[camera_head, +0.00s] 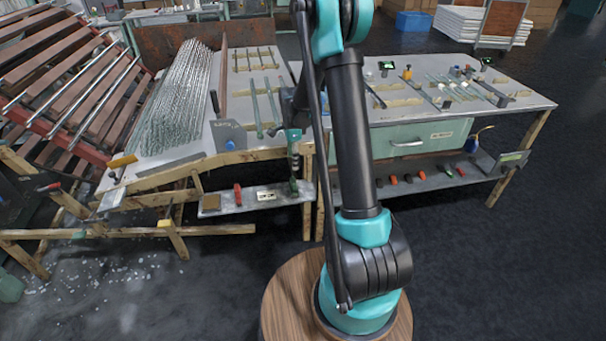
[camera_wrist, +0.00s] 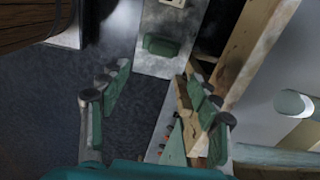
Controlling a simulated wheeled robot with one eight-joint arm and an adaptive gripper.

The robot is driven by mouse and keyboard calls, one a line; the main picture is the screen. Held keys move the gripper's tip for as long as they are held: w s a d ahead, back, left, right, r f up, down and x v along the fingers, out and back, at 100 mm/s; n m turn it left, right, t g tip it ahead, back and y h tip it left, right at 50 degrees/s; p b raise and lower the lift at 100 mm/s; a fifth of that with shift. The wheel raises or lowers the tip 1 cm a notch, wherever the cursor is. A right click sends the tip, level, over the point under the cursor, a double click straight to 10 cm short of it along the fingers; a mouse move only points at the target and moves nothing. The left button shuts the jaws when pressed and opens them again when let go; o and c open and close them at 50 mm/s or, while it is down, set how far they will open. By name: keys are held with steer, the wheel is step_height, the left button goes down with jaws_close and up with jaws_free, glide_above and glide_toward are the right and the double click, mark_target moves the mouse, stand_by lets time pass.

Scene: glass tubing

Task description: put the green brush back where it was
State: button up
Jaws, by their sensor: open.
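The green brush (camera_wrist: 162,45) lies on a pale lower shelf (camera_wrist: 160,14) at the top middle of the wrist view. In the head view a small green shape, probably the brush (camera_head: 293,187), shows at the right end of the lower shelf (camera_head: 215,205), just below my gripper (camera_head: 293,158). In the wrist view my gripper (camera_wrist: 156,82) is open, its two fingers apart. Nothing is between them, and the brush lies beyond the fingertips, apparently untouched.
A wooden table leg and rail (camera_wrist: 238,52) run close beside the right finger. The bench top (camera_head: 230,135) above holds a bundle of glass tubes (camera_head: 180,100). The right bench (camera_head: 500,110) has a green drawer (camera_head: 420,140) and another shelf with several coloured tools.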

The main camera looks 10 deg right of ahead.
steer(key=s+d+r+n+t, duration=0.1)
steer(key=s+r+n, duration=0.1)
steer(key=s+n, duration=0.4)
steer(key=s+d+r+n+t, duration=0.1)
steer(key=s+r+n, duration=0.2)
steer(key=s, duration=1.1)
steer(key=s+d+r+n+t, duration=0.2)
steer(key=s+r+n, duration=0.1)
steer(key=s+n, duration=0.5)
steer(key=shift+s+n, duration=0.3)
steer(key=shift+s, duration=0.7)
steer(key=shift+r, duration=0.1)
